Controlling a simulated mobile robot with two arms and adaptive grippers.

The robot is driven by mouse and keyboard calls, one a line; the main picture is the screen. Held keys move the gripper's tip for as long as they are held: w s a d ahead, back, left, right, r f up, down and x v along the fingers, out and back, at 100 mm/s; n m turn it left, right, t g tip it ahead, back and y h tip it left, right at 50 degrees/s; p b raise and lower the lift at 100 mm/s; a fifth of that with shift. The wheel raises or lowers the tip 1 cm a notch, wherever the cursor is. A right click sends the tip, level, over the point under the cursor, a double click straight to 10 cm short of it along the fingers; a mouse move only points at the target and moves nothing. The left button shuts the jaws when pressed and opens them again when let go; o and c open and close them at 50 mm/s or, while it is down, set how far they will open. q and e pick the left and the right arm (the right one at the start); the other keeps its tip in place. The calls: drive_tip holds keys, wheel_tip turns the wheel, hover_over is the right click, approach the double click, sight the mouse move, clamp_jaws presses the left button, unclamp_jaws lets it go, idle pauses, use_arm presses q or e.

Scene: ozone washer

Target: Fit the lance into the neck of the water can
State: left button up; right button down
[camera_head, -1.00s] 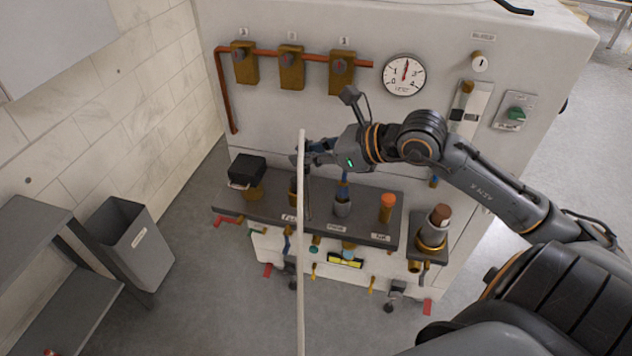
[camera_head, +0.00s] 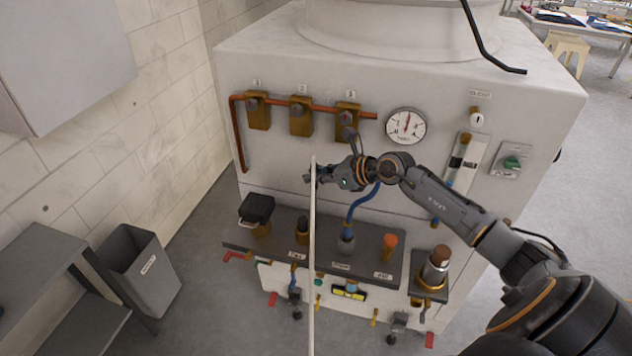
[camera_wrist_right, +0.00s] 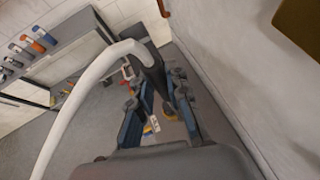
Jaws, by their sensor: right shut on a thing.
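My right gripper (camera_head: 312,177) is in front of the white panel, above the left half of the dark ledge. The lance is apart from the ledge fittings. I cannot tell which vessel is the water can; the labels are too small to read. My left gripper is out of view.
The ledge (camera_head: 325,262) also carries a black block (camera_head: 257,209), a dark-topped brass fitting (camera_head: 303,230) and an orange-capped one (camera_head: 390,244). A brown-capped bottle (camera_head: 439,266) stands at right. Brass valves (camera_head: 301,116) and a gauge (camera_head: 406,126) are above. A grey bin (camera_head: 140,270) stands left.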

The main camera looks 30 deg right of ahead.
sight(316, 185)
drive_tip(key=f, duration=0.1)
drive_tip(key=f+p, duration=0.1)
drive_tip(key=f, duration=0.1)
drive_tip(key=shift+w+d+f+p, duration=0.15)
drive_tip(key=shift+w+f+p, duration=0.15)
drive_tip(key=shift+w+f, duration=0.1)
drive_tip(key=shift+f, duration=0.1)
drive_tip(key=shift+s+f, duration=0.1)
drive_tip(key=shift+f, duration=0.05)
drive_tip(key=c, duration=1.3)
unclamp_jaws()
